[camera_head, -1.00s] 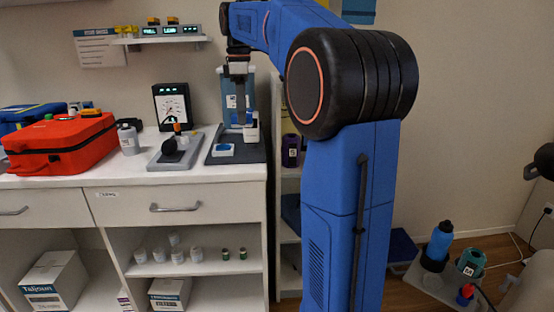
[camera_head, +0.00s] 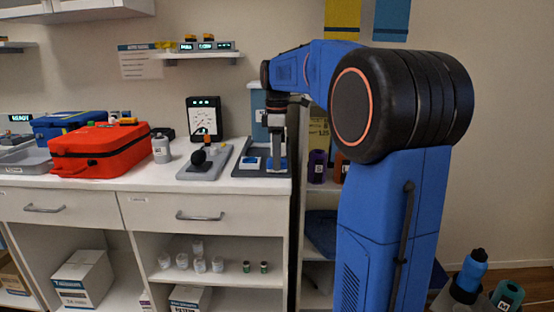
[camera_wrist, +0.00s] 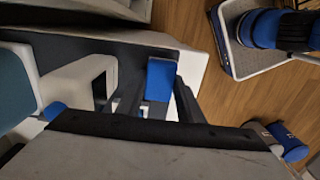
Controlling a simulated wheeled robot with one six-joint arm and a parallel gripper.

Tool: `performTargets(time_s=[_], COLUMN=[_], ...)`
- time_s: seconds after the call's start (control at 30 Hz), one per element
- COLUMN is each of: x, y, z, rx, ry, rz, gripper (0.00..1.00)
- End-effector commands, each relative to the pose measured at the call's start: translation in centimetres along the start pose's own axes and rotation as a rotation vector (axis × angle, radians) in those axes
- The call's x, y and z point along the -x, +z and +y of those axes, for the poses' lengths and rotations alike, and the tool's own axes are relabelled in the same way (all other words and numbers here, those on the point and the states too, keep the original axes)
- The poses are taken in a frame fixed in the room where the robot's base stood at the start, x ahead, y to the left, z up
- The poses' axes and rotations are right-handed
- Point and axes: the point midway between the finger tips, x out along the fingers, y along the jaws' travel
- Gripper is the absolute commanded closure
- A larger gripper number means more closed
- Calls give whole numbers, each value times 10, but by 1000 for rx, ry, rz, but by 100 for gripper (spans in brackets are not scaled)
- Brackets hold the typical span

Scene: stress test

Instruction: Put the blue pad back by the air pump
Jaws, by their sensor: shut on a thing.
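My gripper (camera_head: 277,156) points down over the right part of a dark grey board (camera_head: 244,172) on the counter, fingers low, close to the board. In the wrist view the two fingers (camera_wrist: 157,95) close around a small blue pad (camera_wrist: 160,78). The pad is partly hidden, and I cannot tell whether it touches the board. A teal, upright unit (camera_head: 258,112) stands behind the gripper, probably the air pump; its teal side also shows in the wrist view (camera_wrist: 12,92). A white block with a blue top (camera_head: 249,162) sits on the board, left of the gripper.
The counter ends just right of the board. A shelf (camera_head: 318,190) with bottles stands beyond.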

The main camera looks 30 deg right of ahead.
Motion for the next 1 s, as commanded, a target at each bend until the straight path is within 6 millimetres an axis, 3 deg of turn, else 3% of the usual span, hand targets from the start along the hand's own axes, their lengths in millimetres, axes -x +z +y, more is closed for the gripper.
performTargets(time_s=[0.37, 0.4, 0.47, 0.5, 0.83, 1.0], x=[-5, -6, -5, -5, -2, 16], y=[0, 0, 0, 0, 0, 0], z=[0, 0, 0, 0, 0, 1], rx=[0, 0, 0, 0, 0, 0], ry=[1, 1, 1, 1, 1, 3], rz=[0, 0, 0, 0, 0, 1], gripper=[87, 64, 50, 48, 48, 48])
